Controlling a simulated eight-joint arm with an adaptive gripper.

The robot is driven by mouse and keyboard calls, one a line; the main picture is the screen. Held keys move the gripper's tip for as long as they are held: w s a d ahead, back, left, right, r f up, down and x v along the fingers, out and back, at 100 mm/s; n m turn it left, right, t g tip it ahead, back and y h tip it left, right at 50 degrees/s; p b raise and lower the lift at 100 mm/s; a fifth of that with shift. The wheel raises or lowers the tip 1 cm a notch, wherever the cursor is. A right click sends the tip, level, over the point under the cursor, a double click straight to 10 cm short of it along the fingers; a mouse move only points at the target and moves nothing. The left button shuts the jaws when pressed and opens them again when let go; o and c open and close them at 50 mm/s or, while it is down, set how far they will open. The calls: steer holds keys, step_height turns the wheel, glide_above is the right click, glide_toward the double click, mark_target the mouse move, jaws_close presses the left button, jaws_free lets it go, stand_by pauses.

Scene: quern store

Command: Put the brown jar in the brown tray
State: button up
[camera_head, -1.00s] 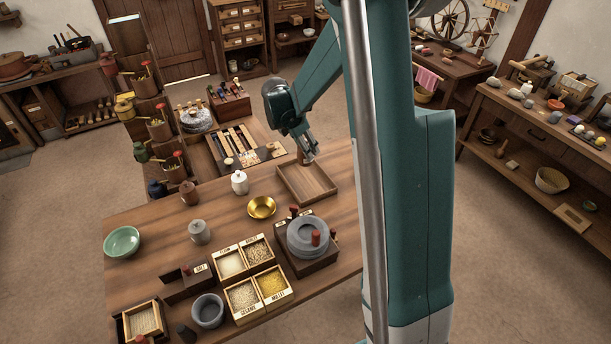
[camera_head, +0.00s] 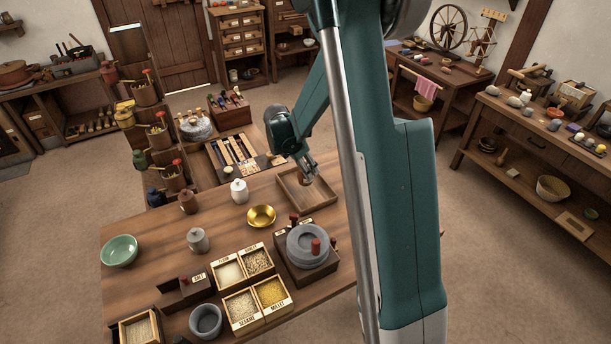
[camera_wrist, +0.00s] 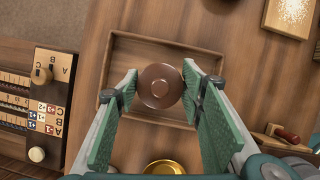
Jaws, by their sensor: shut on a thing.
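A small brown jar (camera_wrist: 158,87) with a round knobbed lid is between the fingers of my gripper (camera_wrist: 163,84), which is shut on it. In the head view my gripper (camera_head: 306,173) points down with the jar (camera_head: 304,181) at its tips, partly hidden by the fingers. The brown tray (camera_head: 320,207) is a shallow rectangular wooden tray on the table. The jar is over the inside of the tray, which also shows in the wrist view (camera_wrist: 150,39). I cannot tell whether the jar's base touches the tray floor.
A gold bowl (camera_head: 261,216), a white jar (camera_head: 239,191), another brown jar (camera_head: 188,202) and a grey jar (camera_head: 198,240) stand left of the tray. A stone quern (camera_head: 311,247) stands in front of it. Labelled grain boxes (camera_head: 240,316) are nearer.

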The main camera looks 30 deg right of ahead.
steer(key=shift+f+b, duration=0.3)
steer(key=shift+f, duration=1.55)
steer(key=shift+f, duration=0.15)
steer(key=o, duration=1.1)
steer(key=p+v, duration=0.1)
steer(key=v, duration=1.1)
steer(key=shift+p, duration=0.4)
steer(key=shift+s+r, duration=0.1)
steer(key=shift+r, duration=0.15)
